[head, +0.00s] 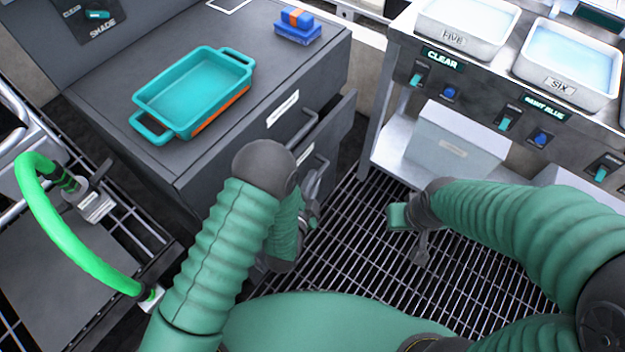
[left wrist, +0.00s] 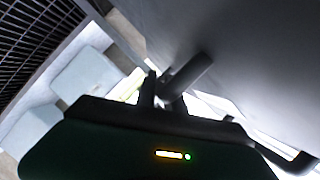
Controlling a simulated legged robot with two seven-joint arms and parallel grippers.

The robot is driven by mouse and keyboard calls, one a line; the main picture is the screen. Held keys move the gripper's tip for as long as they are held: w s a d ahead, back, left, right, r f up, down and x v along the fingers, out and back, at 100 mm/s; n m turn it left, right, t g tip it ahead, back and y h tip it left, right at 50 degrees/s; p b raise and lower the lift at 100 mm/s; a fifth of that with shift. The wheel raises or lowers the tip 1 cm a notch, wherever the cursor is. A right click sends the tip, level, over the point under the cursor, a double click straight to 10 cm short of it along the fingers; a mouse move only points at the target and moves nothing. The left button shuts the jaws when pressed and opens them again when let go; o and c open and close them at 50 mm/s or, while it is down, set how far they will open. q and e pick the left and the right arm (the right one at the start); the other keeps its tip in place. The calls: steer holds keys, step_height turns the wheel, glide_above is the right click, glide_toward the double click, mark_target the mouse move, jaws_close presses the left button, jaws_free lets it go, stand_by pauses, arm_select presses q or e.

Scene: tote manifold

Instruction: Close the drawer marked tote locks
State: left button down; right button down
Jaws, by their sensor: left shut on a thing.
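The dark grey cabinet (head: 215,175) has drawers on its right side with pale labels, too small to read. One drawer (head: 338,130) stands pulled out below the top one, so I cannot confirm which is marked tote locks. My left gripper (head: 311,205) is low beside the drawer fronts, partly hidden by my arm. In the left wrist view its fingers (left wrist: 160,92) are shut on a dark bar handle (left wrist: 190,72) against a grey front. My right gripper (head: 422,248) hangs over the floor grating, away from the cabinet; its jaw state is unclear.
A teal tray (head: 195,88) and a blue and orange block (head: 298,25) sit on the cabinet top. A bench with white basins (head: 466,28) and switches stands at the right, a grey box (head: 455,145) on its shelf. A green hose (head: 70,245) arches at left. Floor grating (head: 345,250) is clear.

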stand_by(0.6)
arm_select(q)
steer(key=shift+w+a, duration=0.65)
steer(key=shift+a, duration=0.3)
steer(key=shift+w+a, duration=0.65)
steer(key=shift+a, duration=0.25)
steer(key=c, duration=1.5)
jaws_free()
steer(key=shift+o, duration=0.2)
arm_select(e)
steer(key=shift+r, duration=0.1)
